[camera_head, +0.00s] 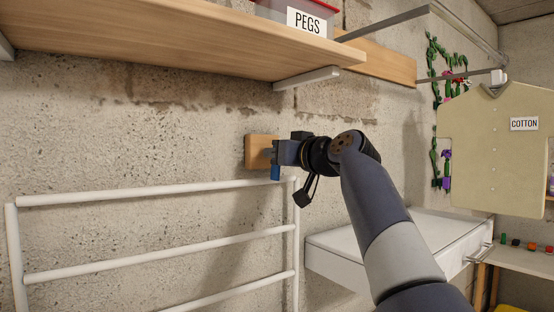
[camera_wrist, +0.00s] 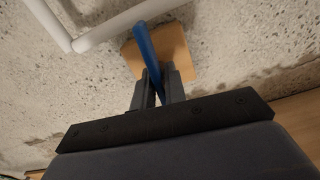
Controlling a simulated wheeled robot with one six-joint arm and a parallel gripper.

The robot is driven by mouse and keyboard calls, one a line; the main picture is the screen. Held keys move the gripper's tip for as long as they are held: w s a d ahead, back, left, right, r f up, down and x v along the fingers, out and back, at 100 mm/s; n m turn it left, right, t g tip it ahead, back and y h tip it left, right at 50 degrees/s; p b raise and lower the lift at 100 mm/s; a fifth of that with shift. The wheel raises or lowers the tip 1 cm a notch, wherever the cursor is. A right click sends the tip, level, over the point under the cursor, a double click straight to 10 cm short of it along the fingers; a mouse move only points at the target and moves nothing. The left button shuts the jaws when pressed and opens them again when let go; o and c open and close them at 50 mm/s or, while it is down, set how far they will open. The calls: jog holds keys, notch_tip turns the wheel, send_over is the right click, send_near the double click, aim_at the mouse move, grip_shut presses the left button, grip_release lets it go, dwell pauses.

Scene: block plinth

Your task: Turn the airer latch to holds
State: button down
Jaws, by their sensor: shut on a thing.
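The airer latch has a blue lever (camera_wrist: 146,48) on a square wooden block (camera_wrist: 177,50) fixed to the wall. In the head view the wooden block (camera_head: 257,152) shows above the airer's top right corner, and the lower part of the blue lever (camera_head: 275,173) hangs below my gripper (camera_head: 277,153). In the wrist view my gripper (camera_wrist: 161,88) has its two fingers shut on the blue lever, one on each side. The white airer (camera_head: 150,192) stands against the wall below the latch. No latch markings are readable, and the lever's pivot is hidden by my gripper.
A wooden shelf (camera_head: 180,40) juts from the wall above, with a box labelled PEGS (camera_head: 306,20). A white worktop (camera_head: 400,240) is below right. The wall left of the latch is clear.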

jog(key=shift+n, duration=0.6)
jog(key=c, duration=1.6)
grip_release()
jog(key=shift+o, duration=0.2)
jog(key=b+v, duration=0.3)
jog(key=v, duration=0.8)
jog(key=shift+b, duration=0.4)
jog(key=shift+w, duration=0.2)
